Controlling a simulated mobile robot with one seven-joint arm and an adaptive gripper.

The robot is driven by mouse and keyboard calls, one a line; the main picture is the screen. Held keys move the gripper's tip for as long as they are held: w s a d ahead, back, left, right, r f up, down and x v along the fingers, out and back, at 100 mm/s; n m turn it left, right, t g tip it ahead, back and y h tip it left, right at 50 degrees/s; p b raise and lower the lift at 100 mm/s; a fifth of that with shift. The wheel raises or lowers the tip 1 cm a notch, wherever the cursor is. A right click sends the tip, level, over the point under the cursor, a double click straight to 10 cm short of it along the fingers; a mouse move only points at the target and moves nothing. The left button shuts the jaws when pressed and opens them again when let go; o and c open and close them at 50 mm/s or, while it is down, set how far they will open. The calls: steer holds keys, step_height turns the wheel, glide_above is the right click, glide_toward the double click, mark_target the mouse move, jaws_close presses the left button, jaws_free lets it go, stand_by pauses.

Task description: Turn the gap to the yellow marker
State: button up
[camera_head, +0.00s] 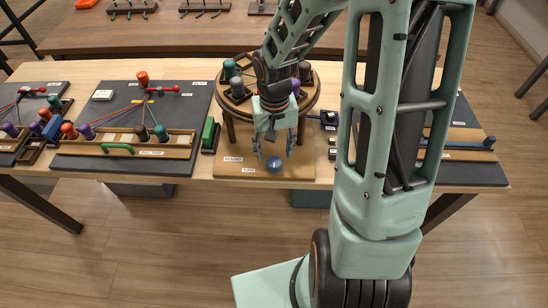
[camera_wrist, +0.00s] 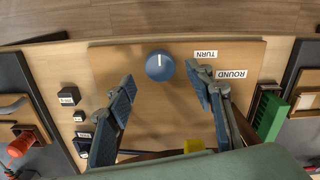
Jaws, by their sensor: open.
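A round brown stand (camera_head: 313,97) with several bobbins on its top stands on a wooden board (camera_head: 222,142). My arm hides much of the stand, and I cannot tell where its gap is. A blue round knob (camera_wrist: 160,66) with a white line sits on the board's front part; it also shows in the head view (camera_head: 274,165). A yellow block (camera_wrist: 193,146), possibly the yellow marker, shows partly at the wrist view's lower edge. My gripper (camera_head: 275,151) is open and empty, fingers pointing down near the knob. In the wrist view the fingertips lie on either side of it.
Labels reading TURN (camera_wrist: 205,54) and ROUND (camera_wrist: 231,74) lie beside the knob. A green block (camera_head: 208,132) stands left of the board. A dark panel (camera_head: 75,160) with cords and bobbins is further left. Small labelled black parts (camera_head: 328,118) are at the right.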

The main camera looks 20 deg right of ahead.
mark_target(274, 161)
steer(key=shift+f, duration=1.9)
steer(key=shift+c, duration=0.5)
steer(key=c, duration=1)
